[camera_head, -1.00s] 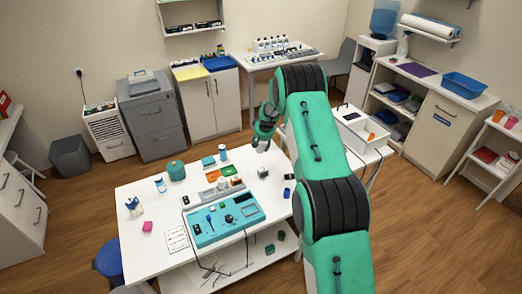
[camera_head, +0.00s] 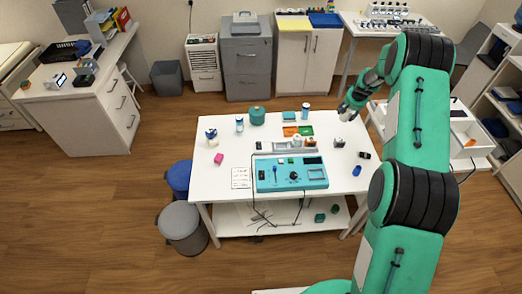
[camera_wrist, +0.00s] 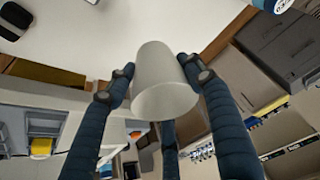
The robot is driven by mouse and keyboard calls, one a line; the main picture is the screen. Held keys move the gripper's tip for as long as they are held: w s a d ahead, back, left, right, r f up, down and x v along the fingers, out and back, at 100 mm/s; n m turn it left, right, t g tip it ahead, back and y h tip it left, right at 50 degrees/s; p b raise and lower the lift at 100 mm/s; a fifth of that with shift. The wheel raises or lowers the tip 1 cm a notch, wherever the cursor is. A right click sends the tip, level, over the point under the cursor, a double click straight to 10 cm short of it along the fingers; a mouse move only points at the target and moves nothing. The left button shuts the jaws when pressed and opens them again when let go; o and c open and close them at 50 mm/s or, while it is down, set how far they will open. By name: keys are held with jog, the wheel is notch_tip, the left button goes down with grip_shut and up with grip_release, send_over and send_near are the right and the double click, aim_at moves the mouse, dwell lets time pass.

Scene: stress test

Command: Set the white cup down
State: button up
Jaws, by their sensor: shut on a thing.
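The white cup (camera_wrist: 163,85) is held between the dark fingers of my gripper (camera_wrist: 158,70) in the wrist view. My gripper is shut on it. In the head view, my gripper (camera_head: 348,105) is near the back right corner of the white table (camera_head: 215,180), with the pale cup (camera_head: 344,116) small beneath it. I cannot tell from these views how far the cup is above the table top.
A teal console (camera_head: 290,174), a teal jar (camera_head: 257,116), a blue-capped bottle (camera_head: 305,111), a pink block (camera_head: 219,158) and a blue item (camera_head: 357,171) are on the table. The table's front left top is fairly clear.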

jog(key=s+a+r+n+y+b, duration=0.1)
jog(key=s+a+n+b, duration=0.1)
jog(key=a, duration=0.8)
jog(key=s+a+n+b, duration=0.1)
jog(key=s+a+n, duration=0.15)
jog(key=a, duration=0.65)
jog(key=s+a+n+b, duration=0.2)
jog(key=s+a, duration=0.5)
jog(key=a, duration=0.2)
jog(key=s+a+f+n+g+y+b, duration=0.1)
jog(key=s+a+n+b, duration=0.1)
jog(key=s+a, duration=0.5)
jog(key=s+a+f+n+y+b, duration=0.1)
jog(key=s+a+n, duration=0.2)
jog(key=s+a, duration=0.5)
jog(key=shift+a+b, duration=0.4)
jog(key=shift+a, duration=2.15)
jog(key=s+a+f+n+b, duration=0.1)
jog(key=s+a, duration=0.3)
jog(key=s, duration=0.4)
jog(key=s+a+f+n+g+y+b, duration=0.1)
jog(key=s+a+f+n+b, duration=0.1)
jog(key=s, duration=0.7)
jog(key=a+n, duration=0.1)
jog(key=a, duration=0.1)
jog(key=shift+a+f, duration=0.4)
